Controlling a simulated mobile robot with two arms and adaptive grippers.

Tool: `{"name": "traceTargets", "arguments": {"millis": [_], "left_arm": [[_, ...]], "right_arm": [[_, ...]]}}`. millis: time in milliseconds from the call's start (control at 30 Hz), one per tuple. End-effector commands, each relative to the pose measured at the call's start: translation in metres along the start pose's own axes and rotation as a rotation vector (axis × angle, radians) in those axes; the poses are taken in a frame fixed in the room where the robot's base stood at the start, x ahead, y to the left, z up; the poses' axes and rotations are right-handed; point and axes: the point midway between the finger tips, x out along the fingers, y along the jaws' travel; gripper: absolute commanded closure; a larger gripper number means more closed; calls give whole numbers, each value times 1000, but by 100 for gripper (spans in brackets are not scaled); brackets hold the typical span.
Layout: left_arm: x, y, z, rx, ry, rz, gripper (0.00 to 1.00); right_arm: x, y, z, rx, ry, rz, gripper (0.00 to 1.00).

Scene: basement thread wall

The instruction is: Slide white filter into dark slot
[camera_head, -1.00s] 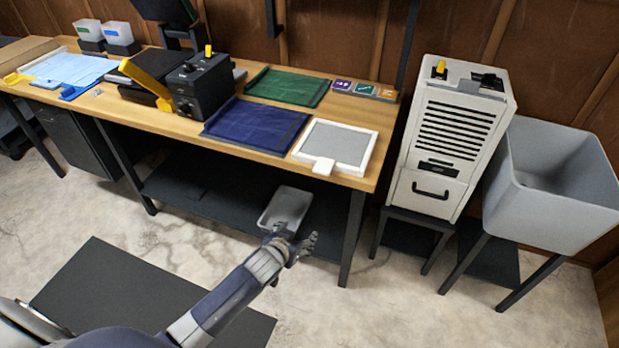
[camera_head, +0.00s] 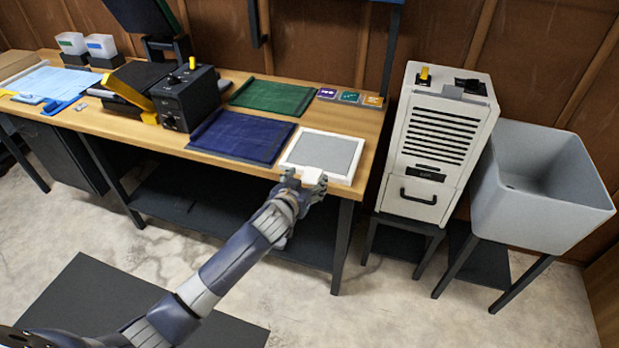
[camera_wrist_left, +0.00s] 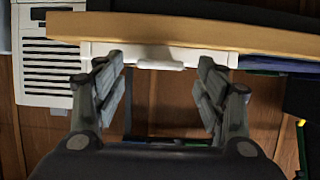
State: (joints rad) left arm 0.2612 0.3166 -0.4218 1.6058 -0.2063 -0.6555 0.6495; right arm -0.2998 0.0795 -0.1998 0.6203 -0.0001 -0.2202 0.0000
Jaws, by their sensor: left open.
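The white filter (camera_head: 322,153), a white frame with a grey mesh panel, lies flat at the right end of the wooden table. A small white tab (camera_head: 312,176) sticks out of its front side. My left gripper (camera_head: 306,182) is open at the table's front edge, close to this tab. In the left wrist view, the open fingers (camera_wrist_left: 161,66) stand on either side of the tab (camera_wrist_left: 160,65), with gaps to both. The white machine (camera_head: 441,135) has a narrow dark opening (camera_head: 428,173) below its vents; I cannot tell whether this is the slot. My right gripper is not in view.
A blue screen (camera_head: 243,137) and a green screen (camera_head: 272,97) lie left of and behind the filter. A black box (camera_head: 187,100) stands farther left. A grey sink (camera_head: 540,190) stands right of the machine. Floor between table and machine is clear.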

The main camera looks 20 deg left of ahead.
Motion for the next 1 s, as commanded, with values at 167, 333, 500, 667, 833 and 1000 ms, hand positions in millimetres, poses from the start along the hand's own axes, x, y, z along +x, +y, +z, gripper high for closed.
{"name": "traceTargets", "arguments": {"millis": [167, 333, 500, 667, 833, 1000], "left_arm": [[22, 0, 0, -1, 1, 0, 35], [32, 0, 0, 0, 0, 0, 35], [34, 0, 0, 0, 1, 1, 35], [34, 0, 0, 0, 1, 1, 35], [34, 0, 0, 0, 0, 1, 69], [34, 0, -1, 0, 2, 1, 84]], "right_arm": [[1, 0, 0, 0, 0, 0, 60], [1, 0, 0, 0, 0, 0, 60], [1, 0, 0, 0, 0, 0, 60], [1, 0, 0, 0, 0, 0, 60], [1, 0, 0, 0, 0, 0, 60], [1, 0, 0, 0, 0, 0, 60]]}}
